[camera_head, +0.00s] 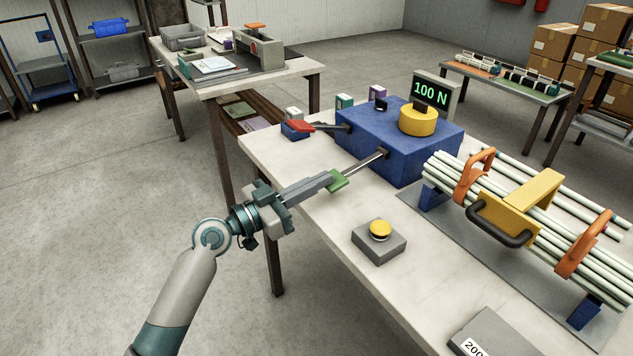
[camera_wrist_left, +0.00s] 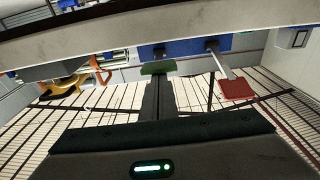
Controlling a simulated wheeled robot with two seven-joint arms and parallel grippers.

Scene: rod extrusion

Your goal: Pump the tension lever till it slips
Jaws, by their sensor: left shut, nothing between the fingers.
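The blue machine box (camera_head: 366,151) stands on the white table. Two levers reach out of its near side: one with a green handle (camera_head: 338,182), one with a red handle (camera_head: 300,126). Its display (camera_head: 431,93) reads 100 N, and a yellow knob (camera_head: 418,123) sits on top. My left gripper (camera_head: 322,182) is shut, with its fingertips right at the green handle; I cannot tell if they touch it. The left wrist view shows the green handle (camera_wrist_left: 158,68) just beyond the fingertips and the red handle (camera_wrist_left: 237,89) to the right. My right gripper is not in view.
A yellow push button on a grey box (camera_head: 380,246) stands near the table's front edge. A bundle of pale rods (camera_head: 550,238) with orange clamps and a yellow handled piece (camera_head: 530,200) lies at right. Bare tabletop (camera_head: 325,245) lies left of the button box.

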